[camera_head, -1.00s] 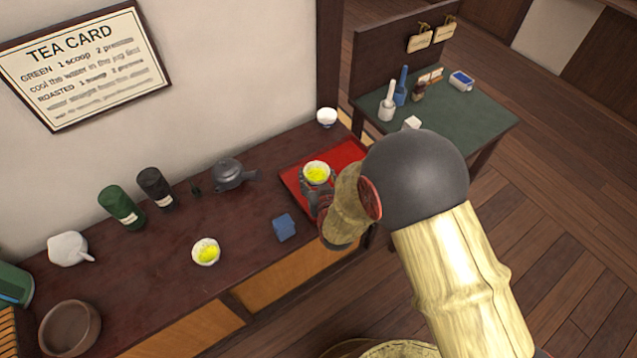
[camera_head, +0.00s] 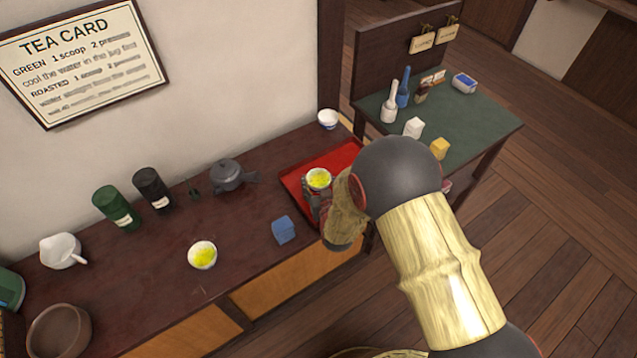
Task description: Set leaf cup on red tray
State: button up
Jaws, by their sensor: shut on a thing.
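A cup of yellow-green tea (camera_head: 318,178) is in my gripper (camera_head: 316,191), over the left part of the red tray (camera_head: 343,158). My gripper is shut on it from the near side. The cup looks upright; its lower part is hidden by the fingers, so I cannot tell whether it touches the tray. A second pale cup of yellow tea (camera_head: 202,255) stands on the dark counter to the left. Leaf markings are too small to make out on any cup.
A blue block (camera_head: 283,230) sits on the counter left of my gripper. A dark teapot (camera_head: 228,174) and green (camera_head: 116,209) and black (camera_head: 152,188) canisters stand along the wall. A green-topped table (camera_head: 470,125) with several small items is at right. The tray's far part is clear.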

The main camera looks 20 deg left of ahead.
jog(key=shift+f, duration=0.25)
jog(key=o, duration=1.2)
jog(key=shift+c, duration=0.2)
jog(key=shift+o, duration=0.7)
jog(key=shift+r, duration=0.1)
jog(key=shift+r, duration=0.2)
jog(key=p+v, duration=0.3)
jog(key=v, duration=0.9)
